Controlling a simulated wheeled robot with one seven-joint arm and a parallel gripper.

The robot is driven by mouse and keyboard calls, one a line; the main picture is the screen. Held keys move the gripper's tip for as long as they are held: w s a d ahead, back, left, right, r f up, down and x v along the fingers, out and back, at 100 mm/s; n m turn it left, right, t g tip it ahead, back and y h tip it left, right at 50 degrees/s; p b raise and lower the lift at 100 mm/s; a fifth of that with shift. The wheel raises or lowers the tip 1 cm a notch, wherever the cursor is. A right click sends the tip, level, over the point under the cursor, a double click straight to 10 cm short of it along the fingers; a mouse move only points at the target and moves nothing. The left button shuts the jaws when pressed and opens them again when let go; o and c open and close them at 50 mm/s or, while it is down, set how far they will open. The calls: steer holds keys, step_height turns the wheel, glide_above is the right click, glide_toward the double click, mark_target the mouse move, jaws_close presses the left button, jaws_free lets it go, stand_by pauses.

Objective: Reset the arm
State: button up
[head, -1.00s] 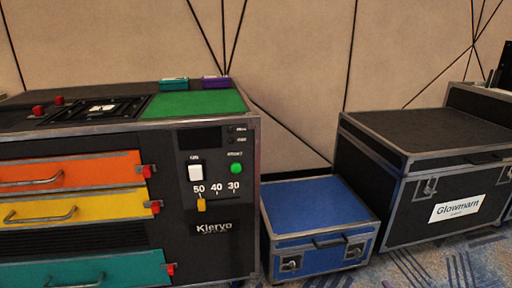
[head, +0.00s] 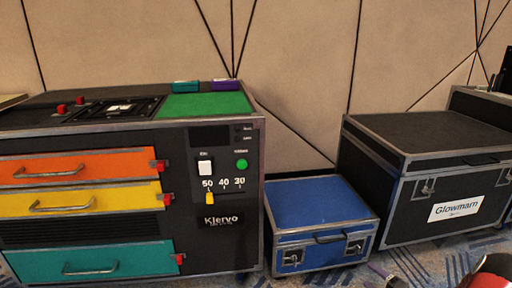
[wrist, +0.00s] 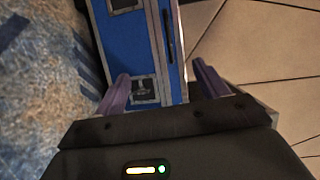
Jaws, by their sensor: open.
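My gripper (wrist: 163,88) shows in the wrist view with its two purple-grey fingers spread apart and nothing between them. Beyond the fingers is the blue case (wrist: 128,45), seen sideways with a metal latch and edge trim. I cannot tell the exact gap between the fingers and the case. In the head view, a dark and red part of my arm shows at the bottom right corner, and a small greyish piece, probably a fingertip, shows at the bottom edge in front of the blue case (head: 315,205).
A black Klervo cabinet (head: 221,222) with orange (head: 80,168), yellow (head: 80,200) and teal (head: 90,262) drawers stands at left, all seemingly closed. A black Glowmarn case (head: 425,215) stands at right. A panelled wall (head: 300,60) is behind. Patterned carpet shows in front.

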steer(key=s+a+r+n+g+y+p, duration=0.15)
steer(key=s+a+r+n+g, duration=0.35)
steer(key=a+r, duration=0.6)
steer(key=a+r+n+g+y+p, duration=0.1)
steer(key=a+r+n+g+p, duration=0.25)
steer(key=a+r+g, duration=0.6)
steer(key=s+a+r+n+t+h+p, duration=0.2)
steer(key=s+r+h, duration=0.3)
steer(key=s+r, duration=0.4)
steer(key=s+a+r+n+t+h+p, duration=0.2)
steer(key=s+a+r+h, duration=0.2)
steer(key=s+r, duration=0.6)
steer(key=shift+a+r+h+p, duration=0.35)
steer(key=shift+a+r, duration=0.05)
steer(key=shift+a, duration=0.15)
steer(key=shift+s+t, duration=0.1)
steer(key=shift+t, duration=0.15)
steer(key=shift+c, duration=0.3)
